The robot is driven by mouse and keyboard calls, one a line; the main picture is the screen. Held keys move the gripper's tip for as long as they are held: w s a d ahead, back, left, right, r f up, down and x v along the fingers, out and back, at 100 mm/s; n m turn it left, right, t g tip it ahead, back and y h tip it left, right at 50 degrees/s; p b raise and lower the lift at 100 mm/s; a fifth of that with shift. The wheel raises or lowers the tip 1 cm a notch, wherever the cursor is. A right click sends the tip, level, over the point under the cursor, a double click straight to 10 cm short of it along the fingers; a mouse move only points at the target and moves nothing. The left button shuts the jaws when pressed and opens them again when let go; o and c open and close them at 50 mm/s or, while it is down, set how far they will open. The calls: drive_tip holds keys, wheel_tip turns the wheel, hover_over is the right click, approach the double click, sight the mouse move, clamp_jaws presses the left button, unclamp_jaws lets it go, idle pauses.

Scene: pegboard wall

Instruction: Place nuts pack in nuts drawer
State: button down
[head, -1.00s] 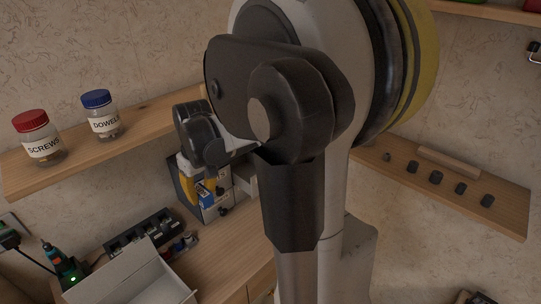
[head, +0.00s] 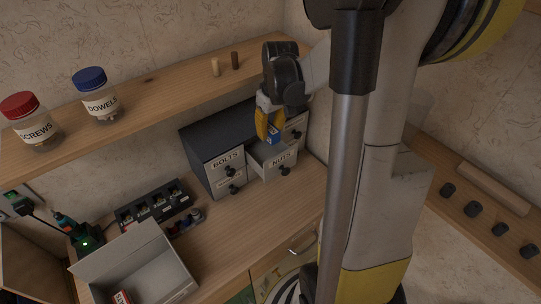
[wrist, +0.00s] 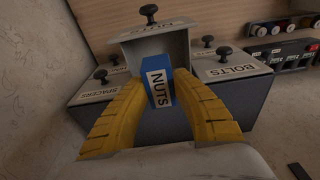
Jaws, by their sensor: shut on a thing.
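The nuts pack (wrist: 157,88) is a small blue box with a white NUTS label. My gripper (wrist: 160,82) has its yellow fingers shut on it, one on each side. In the head view the pack (head: 273,138) hangs below the fingers, over the opening of the nuts drawer (head: 281,161). That drawer is pulled out of the dark cabinet, and its labelled front and knob show. In the wrist view the drawer front (wrist: 155,48) stands just beyond the pack. How far the pack is above the drawer floor, I cannot tell.
The bolts drawer (head: 228,162) is shut, left of the nuts drawer. The shelf (head: 150,92) above holds the screws jar (head: 30,121), the dowels jar (head: 97,95) and two small pegs. An open grey box (head: 150,267) and a black rack (head: 153,205) sit on the bench at left.

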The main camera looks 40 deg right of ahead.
wheel_tip(320, 180, down, 11)
drive_tip(key=shift+f+b, duration=0.1)
drive_tip(key=shift+b, duration=1.15)
drive_tip(key=c, duration=1.2)
unclamp_jaws()
drive_tip(key=shift+o, duration=0.2)
drive_tip(key=r+p, duration=0.1)
drive_tip(key=r, duration=0.3)
drive_tip(key=s+r+p, duration=0.1)
drive_tip(key=r, duration=0.3)
drive_tip(key=r+p, duration=0.1)
drive_tip(key=r, duration=0.3)
drive_tip(key=shift+s, duration=0.4)
drive_tip(key=s+a+r+t, duration=0.1)
drive_tip(key=s+a+r, duration=0.2)
drive_tip(key=a, duration=0.4)
drive_tip(key=s+a+r+t, duration=0.2)
drive_tip(key=s+a+r, duration=0.1)
drive_tip(key=a, duration=0.5)
drive_tip(key=s+a+r+t, duration=0.2)
drive_tip(key=s+a+r, duration=0.1)
drive_tip(key=a, duration=0.4)
drive_tip(key=shift+a+r+n, duration=0.3)
drive_tip(key=shift+r, duration=0.1)
